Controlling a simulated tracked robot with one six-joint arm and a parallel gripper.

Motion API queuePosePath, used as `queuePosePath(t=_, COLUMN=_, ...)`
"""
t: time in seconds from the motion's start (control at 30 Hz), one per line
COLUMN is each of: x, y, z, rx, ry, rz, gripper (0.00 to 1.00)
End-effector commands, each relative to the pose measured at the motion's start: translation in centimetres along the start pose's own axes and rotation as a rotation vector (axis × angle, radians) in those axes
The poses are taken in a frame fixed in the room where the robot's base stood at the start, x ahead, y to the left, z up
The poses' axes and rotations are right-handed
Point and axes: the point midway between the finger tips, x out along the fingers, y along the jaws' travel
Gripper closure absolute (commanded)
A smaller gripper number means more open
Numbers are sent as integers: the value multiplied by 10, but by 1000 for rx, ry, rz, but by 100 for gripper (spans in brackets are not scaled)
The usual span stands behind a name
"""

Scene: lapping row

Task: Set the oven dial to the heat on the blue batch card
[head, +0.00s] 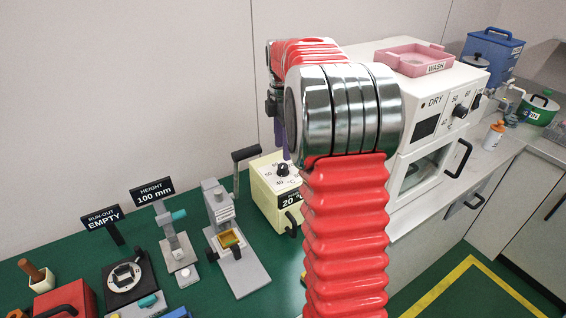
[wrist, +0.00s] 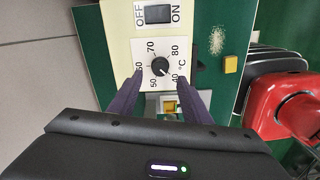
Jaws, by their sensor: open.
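The white oven (head: 425,165) marked DRY stands right of my arm in the head view. Its black dial (head: 459,111) has numbers including 40, 50 and 60 around it; its pointer is too small to read. In the wrist view my gripper (wrist: 162,80) is open and empty, its purple fingers either side of a black dial (wrist: 160,66) on a white scale of 40 to 80 °C. This dial appears to be on the cream box (head: 265,190), not the oven. A purple finger shows above that box in the head view. I cannot make out a blue batch card.
An OFF/ON switch (wrist: 157,14) sits beside the near dial. A height stand (head: 178,250), a press (head: 235,255) and a red box (head: 65,300) stand on the green bench. A pink WASH tray (head: 413,59) lies on the oven. My arm hides part of the oven.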

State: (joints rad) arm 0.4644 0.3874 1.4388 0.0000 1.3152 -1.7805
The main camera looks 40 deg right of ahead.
Motion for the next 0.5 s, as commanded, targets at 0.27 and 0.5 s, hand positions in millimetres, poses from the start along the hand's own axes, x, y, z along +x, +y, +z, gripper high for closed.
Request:
queuePosePath(t=0.27, x=44, y=-1, z=0, rx=0, ry=1, rz=-3, gripper=56)
queuePosePath(t=0.5, x=65, y=0, z=0, rx=0, ry=0, rz=-1, gripper=56)
